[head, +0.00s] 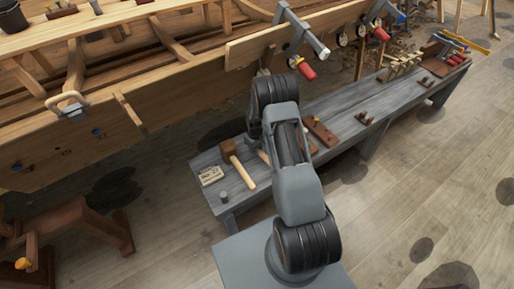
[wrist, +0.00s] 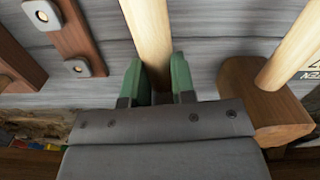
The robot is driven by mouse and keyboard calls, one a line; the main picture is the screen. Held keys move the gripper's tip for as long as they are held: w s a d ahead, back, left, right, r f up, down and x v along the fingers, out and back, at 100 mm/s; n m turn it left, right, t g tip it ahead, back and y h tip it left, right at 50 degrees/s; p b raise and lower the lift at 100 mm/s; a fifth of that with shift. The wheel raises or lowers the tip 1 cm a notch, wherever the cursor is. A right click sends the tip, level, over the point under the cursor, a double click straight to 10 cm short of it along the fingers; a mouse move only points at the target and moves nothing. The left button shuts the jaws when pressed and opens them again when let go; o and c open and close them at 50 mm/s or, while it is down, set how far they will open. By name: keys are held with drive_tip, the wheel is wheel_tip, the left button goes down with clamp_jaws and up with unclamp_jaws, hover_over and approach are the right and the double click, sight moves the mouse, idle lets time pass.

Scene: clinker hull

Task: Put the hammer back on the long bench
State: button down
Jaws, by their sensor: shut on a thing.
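My gripper (wrist: 159,84) is shut on a pale wooden handle (wrist: 147,28), taken to be the hammer's, with a green fingertip on each side of it. The hammer's head does not show; my gripper hides it in the wrist view. The handle is over the grey planks of the long bench (wrist: 213,62); I cannot tell if it touches them. In the head view my arm covers the gripper, and a short pale piece of handle (head: 263,156) shows beside it, over the near end of the long bench (head: 239,198).
A wooden mallet (head: 230,150) lies left of my arm; its block head (wrist: 265,118) is close right of my gripper. A label card (head: 211,176) lies beside it. Brown wooden pieces (wrist: 75,38) lie at left in the wrist view. The wooden hull (head: 180,105) runs behind the bench.

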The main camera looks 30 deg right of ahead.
drive_tip(key=shift+f, duration=0.25)
drive_tip(key=c, duration=0.9)
unclamp_jaws()
drive_tip(key=shift+o, duration=0.2)
wheel_tip(320, 180, up, 8)
drive_tip(key=p, duration=0.4)
drive_tip(key=shift+r+p, duration=0.1)
drive_tip(key=shift+p, duration=0.25)
